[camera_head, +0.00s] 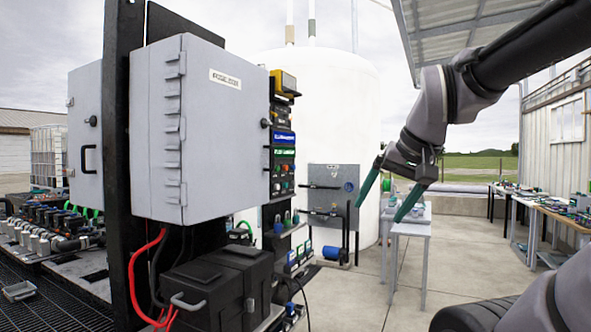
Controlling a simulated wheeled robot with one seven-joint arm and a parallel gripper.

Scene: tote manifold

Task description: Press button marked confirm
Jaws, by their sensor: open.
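My gripper (379,212) hangs in mid-air right of centre, its two green fingers spread wide and pointing down, with nothing between them. A narrow control column (283,150) with small coloured buttons, red and green among them, stands to its left, partly hidden behind the edge of a grey cabinet. The lettering there is too small to read, so I cannot tell which button is marked confirm. In the picture a clear gap lies between my gripper and the column.
The grey electrical cabinet (200,130) is mounted on a dark post (118,150), above a black box (215,290) with red cables. A grey panel (333,195) with pipes stands behind. A small grey table (411,229) stands below my gripper. Concrete floor (385,285) is open at centre.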

